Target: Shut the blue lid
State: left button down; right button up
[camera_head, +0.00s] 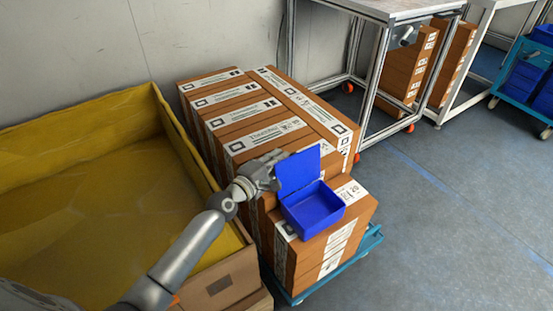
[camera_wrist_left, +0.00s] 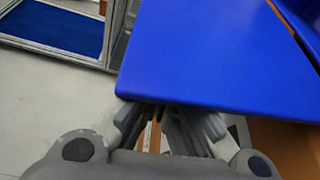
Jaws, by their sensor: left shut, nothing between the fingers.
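A blue box (camera_head: 313,212) sits on the front end of a stack of cardboard boxes in the head view. Its blue lid (camera_head: 298,170) stands up, open, along the box's back left edge. My left gripper (camera_head: 278,166) is at the left, outer side of the lid, close to it; I cannot tell if it touches. In the left wrist view, the lid (camera_wrist_left: 225,55) fills the upper right, right beyond the fingertips of my left gripper (camera_wrist_left: 165,118). The left gripper is shut and empty. My right gripper is not in view.
The cardboard boxes (camera_head: 240,120) stand on a teal cart (camera_head: 370,240). A large carton lined in yellow (camera_head: 90,160) lies to the left, under my left arm. A metal-framed table (camera_head: 400,10) stands behind.

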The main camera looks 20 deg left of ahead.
pick_arm(q)
jog(key=s+d+f+m+h+b, duration=0.1)
jog(key=s+d+m+h+b, duration=0.2)
jog(key=m, duration=0.7)
jog(key=s+d+f+m+t+h+b, duration=0.1)
jog(key=s+d+m+h+b, duration=0.2)
jog(key=s+d+m, duration=0.3)
jog(key=shift+s+d+f+m+t+b, duration=0.35)
jog(key=shift+d+m+b, duration=0.5)
jog(key=shift+d+m, duration=1)
pick_arm(e)
jog(key=w+r, duration=0.1)
jog(key=r, duration=1)
jog(key=w+r+t, duration=0.1)
jog(key=w+r, duration=0.1)
jog(key=r, duration=0.9)
jog(key=shift+w+t, duration=0.3)
pick_arm(q)
jog(key=shift+s+f, duration=0.1)
jog(key=shift+f, duration=0.05)
pick_arm(e)
jog(key=shift+a+r, duration=0.1)
